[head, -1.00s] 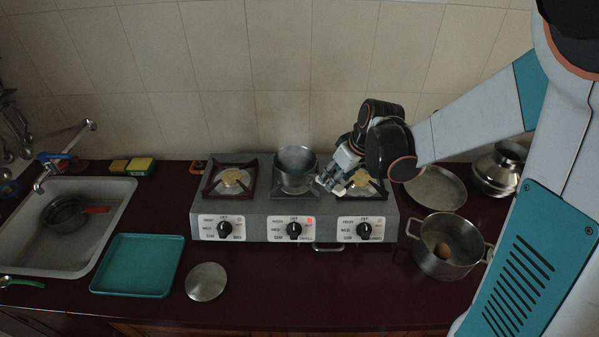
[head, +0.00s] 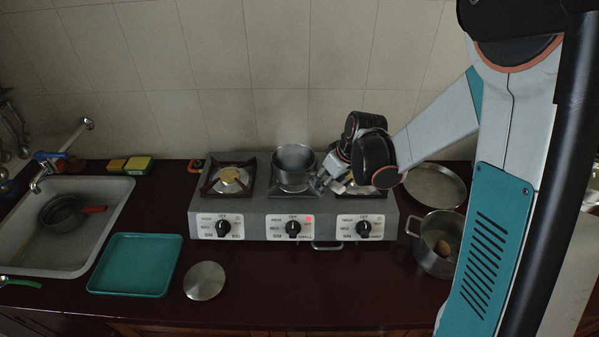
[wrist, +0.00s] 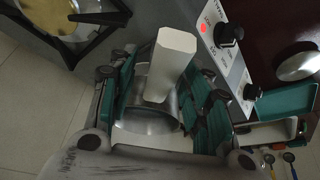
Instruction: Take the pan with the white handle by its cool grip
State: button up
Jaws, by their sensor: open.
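The pan (head: 294,160) is a small grey metal pan on the middle burner of the stove. In the wrist view its metal body (wrist: 162,122) shows behind its pale white handle (wrist: 174,62), whose end faces the camera. My gripper (head: 324,180) is just right of the pan in the head view. In the wrist view my gripper (wrist: 163,72) is open, with one finger on each side of the handle. I cannot tell whether either finger touches it. In the head view, the gripper hides most of the handle.
The grey stove (head: 250,203) has a red light lit by its middle knob (head: 293,228). To the right are a shallow pan (head: 435,184) and a two-handled pot (head: 436,262). A teal tray (head: 136,265) and a round lid (head: 205,281) lie left. The front counter is mostly clear.

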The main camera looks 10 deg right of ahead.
jog(key=shift+f+b, duration=0.3)
jog(key=shift+b, duration=0.05)
dwell(0.5)
grip_shut()
